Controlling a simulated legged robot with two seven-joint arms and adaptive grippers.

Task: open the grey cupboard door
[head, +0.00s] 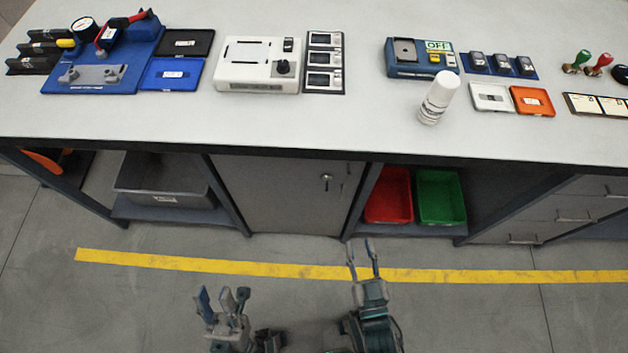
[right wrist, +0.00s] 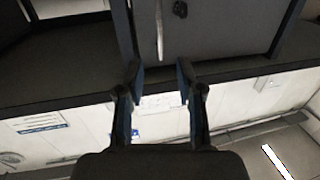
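The grey cupboard door (head: 280,195) is under the bench, left of the red bin in the head view, and looks shut. A small lock or knob (head: 326,179) is near its upper right. In the right wrist view the door (right wrist: 225,30) is at the top, with a pale upright bar handle (right wrist: 159,30) and a dark lock (right wrist: 180,9). My right gripper (head: 361,249) is open and empty in front of the bench; its spread fingers (right wrist: 159,80) show in the wrist view, apart from the handle. My left gripper (head: 222,298) is open and empty, lower left.
The bench top (head: 330,115) carries devices and a white bottle (head: 439,98). Below are a grey bin (head: 165,180), a red bin (head: 390,197), a green bin (head: 440,197) and drawers (head: 550,210). A yellow line (head: 300,270) crosses the clear floor.

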